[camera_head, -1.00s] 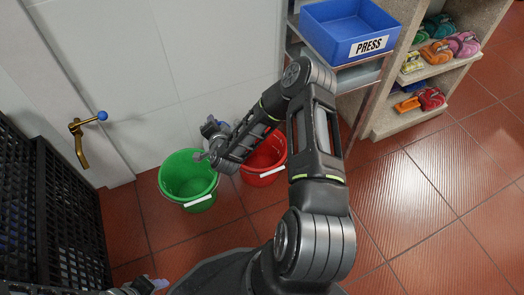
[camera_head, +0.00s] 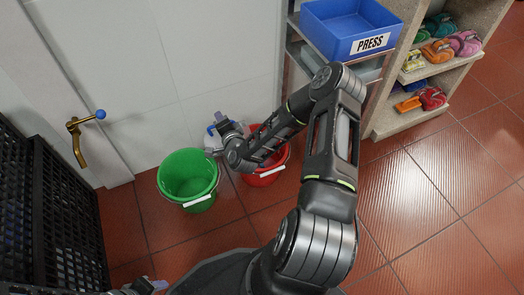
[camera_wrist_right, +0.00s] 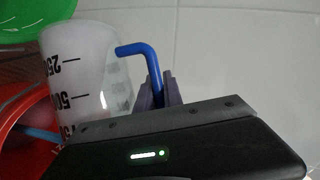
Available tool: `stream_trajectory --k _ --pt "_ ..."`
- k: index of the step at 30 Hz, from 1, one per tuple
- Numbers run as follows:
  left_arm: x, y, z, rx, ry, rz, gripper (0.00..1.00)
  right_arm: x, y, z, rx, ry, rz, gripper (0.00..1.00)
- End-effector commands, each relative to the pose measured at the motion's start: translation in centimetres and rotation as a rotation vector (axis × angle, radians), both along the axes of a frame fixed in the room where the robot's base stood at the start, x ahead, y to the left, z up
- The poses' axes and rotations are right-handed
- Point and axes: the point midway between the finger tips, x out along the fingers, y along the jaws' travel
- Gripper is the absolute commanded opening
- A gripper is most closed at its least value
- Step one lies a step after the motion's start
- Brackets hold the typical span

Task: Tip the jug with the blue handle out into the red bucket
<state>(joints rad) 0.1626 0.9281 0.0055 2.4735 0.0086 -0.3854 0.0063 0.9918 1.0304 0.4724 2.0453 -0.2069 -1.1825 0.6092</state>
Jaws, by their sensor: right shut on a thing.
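The jug (camera_wrist_right: 85,70) is whitish and translucent with black volume marks and a blue handle (camera_wrist_right: 140,50). My right gripper (camera_wrist_right: 160,92) is shut on that handle. In the head view the jug (camera_head: 211,143) is mostly hidden behind my right wrist, between the buckets on the wall side; its exact tilt and contents cannot be told. The red bucket (camera_head: 262,179) stands on the floor, partly covered by my right forearm. Its edge also shows in the right wrist view (camera_wrist_right: 22,140), beside and behind the jug. My left gripper (camera_head: 150,286) barely shows at the bottom edge.
A green bucket (camera_head: 188,180) stands just left of the red one. A blue PRESS bin (camera_head: 350,35) and shelves (camera_head: 430,70) are at the right. The right floor is clear.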

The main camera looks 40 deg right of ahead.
Motion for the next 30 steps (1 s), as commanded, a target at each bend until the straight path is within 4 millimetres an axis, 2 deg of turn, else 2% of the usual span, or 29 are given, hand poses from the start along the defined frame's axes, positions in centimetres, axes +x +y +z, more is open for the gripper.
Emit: stream_trajectory --k 30 --pt "0.3 0.0 -1.6 0.001 -0.007 0.004 0.39 -2.5 -3.2 0.1 0.147 -0.121 -0.001 0.0"
